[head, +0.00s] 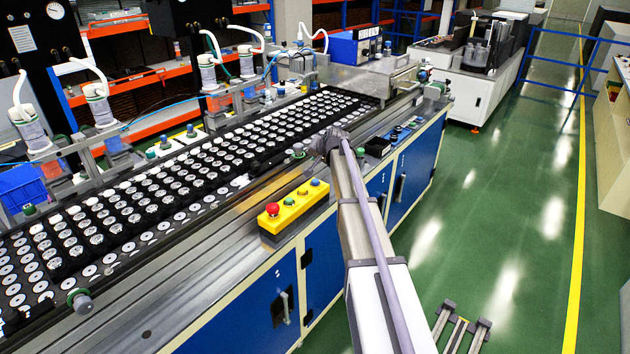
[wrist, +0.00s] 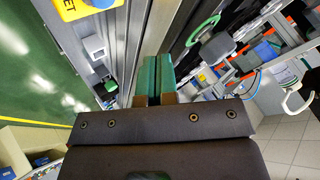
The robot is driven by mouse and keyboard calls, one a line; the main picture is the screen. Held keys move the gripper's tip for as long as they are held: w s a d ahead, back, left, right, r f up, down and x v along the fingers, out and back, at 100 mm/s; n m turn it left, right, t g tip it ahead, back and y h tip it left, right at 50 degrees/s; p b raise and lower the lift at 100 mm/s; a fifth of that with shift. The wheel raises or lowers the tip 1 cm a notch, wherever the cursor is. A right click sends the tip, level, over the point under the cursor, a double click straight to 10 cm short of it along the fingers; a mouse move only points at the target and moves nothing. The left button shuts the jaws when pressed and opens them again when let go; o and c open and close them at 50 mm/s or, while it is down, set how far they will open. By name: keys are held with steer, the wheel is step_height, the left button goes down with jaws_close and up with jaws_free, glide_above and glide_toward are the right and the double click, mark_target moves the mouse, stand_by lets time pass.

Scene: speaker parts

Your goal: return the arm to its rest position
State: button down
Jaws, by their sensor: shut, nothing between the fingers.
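My arm (head: 375,260) reaches from the bottom of the head view up to the front edge of the conveyor line. Its far end (head: 335,142) is over the metal front rail, beside the rows of speaker parts (head: 180,185); the fingers cannot be made out there. In the wrist view my gripper (wrist: 155,76) shows its two green finger pads side by side and shut, with nothing between them. The pads are in front of the grey metal rail. I cannot tell whether they touch it.
A yellow button box (head: 293,205) with a red button stands on the front edge, left of my arm; its corner also shows in the wrist view (wrist: 70,12). A grey knob with a green ring (wrist: 210,42) is close right of the fingers. Green floor (head: 510,200) is open at right.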

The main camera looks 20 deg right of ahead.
steer(key=s+a+f+n+g, duration=0.1)
steer(key=s+a+n+g, duration=0.1)
steer(key=s+a, duration=0.6)
steer(key=s+a+f+n+g, duration=0.2)
steer(key=s+a, duration=0.7)
steer(key=s, duration=1)
steer(key=s+a+f+n+g, duration=0.2)
steer(key=s+a+n+g, duration=0.2)
steer(key=s+a, duration=0.4)
steer(key=s+g, duration=0.1)
steer(key=s, duration=0.5)
steer(key=shift+a+f, duration=0.15)
steer(key=shift+a, duration=0.1)
